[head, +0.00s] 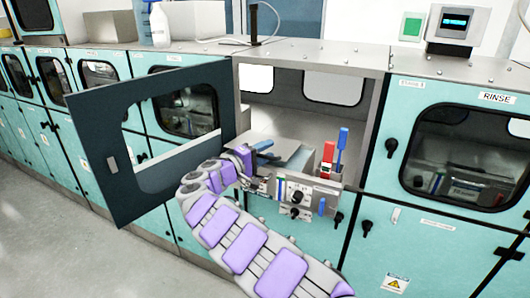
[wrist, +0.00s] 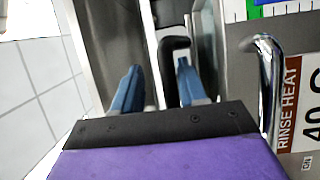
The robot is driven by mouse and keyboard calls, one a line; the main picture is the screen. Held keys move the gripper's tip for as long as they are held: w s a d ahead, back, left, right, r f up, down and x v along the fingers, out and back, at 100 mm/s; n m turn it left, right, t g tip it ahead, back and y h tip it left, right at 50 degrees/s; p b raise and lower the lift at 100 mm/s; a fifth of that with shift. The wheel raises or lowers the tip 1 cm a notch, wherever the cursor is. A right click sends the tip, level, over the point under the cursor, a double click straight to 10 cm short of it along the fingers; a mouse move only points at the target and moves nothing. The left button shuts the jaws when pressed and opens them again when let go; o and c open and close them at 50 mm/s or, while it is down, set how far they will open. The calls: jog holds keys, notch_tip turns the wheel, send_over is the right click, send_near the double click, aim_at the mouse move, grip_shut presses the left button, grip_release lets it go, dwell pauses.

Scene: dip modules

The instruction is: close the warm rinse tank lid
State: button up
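The grey steel tank lid (head: 286,152) shows inside the open bay in the head view, behind and right of my gripper (head: 262,149). How far the lid is open is hard to tell. In the wrist view my gripper (wrist: 158,68) has its two blue fingers apart. A black handle (wrist: 171,62) stands between them, nearer the right finger, with a gap on its left. Contact with the handle is not clear. A label reading RINSE HEAT 40 (wrist: 289,105) is at the right of the wrist view. My wrist hides part of the tank front.
A dark windowed door (head: 92,150) stands swung open left of the bay. The tank's front panel (head: 300,193) carries knobs, with a red handle (head: 328,155) and a blue handle (head: 342,145) above it. A closed RINSE module (head: 440,215) is at right. A curved metal bar (wrist: 272,85) is right of the fingers.

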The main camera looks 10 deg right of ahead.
jog(key=p+v, duration=0.1)
jog(key=v, duration=1.6)
jog(key=shift+a+f, duration=0.15)
jog(key=shift+a, duration=0.1)
